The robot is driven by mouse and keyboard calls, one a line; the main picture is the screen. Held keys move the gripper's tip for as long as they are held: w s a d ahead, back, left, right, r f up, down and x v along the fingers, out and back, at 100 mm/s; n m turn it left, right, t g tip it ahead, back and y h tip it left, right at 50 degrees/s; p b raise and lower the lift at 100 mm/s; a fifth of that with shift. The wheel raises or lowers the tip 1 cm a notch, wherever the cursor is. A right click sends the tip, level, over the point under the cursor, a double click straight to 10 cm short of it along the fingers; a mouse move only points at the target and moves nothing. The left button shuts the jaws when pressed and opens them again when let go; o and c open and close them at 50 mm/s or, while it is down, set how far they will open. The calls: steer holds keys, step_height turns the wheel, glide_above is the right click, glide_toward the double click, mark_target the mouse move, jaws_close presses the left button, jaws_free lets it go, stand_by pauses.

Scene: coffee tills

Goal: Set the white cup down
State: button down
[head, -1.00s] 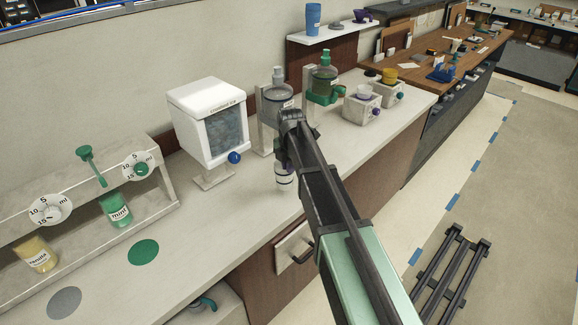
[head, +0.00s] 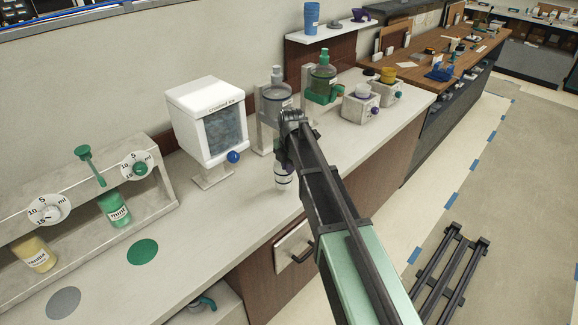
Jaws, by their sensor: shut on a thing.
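The white cup (head: 284,179) shows in the head view just left of my arm, upright, with a dark band or marking on its side. It is over the pale counter, below and in front of the grey-liquid dispenser. My gripper (head: 282,165) is at the cup's upper part and is shut on it. My arm hides most of the gripper and the cup's right side. I cannot tell whether the cup's base touches the counter.
A crushed-ice box (head: 207,120) with a blue knob stands left of the cup. A grey bottle (head: 277,97) and a green bottle (head: 322,78) stand behind. A green disc (head: 142,252) and grey disc (head: 63,303) lie at left. The counter (head: 225,222) is clear in front.

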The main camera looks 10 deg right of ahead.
steer(key=shift+f+b, duration=1.65)
steer(key=shift+f, duration=0.1)
steer(key=c, duration=1.2)
jaws_free()
steer(key=shift+o, duration=0.5)
steer(key=shift+o, duration=1.3)
steer(key=shift+r, duration=0.1)
step_height(320, 180, up, 8)
steer(key=p, duration=0.8)
steer(key=shift+r, duration=0.1)
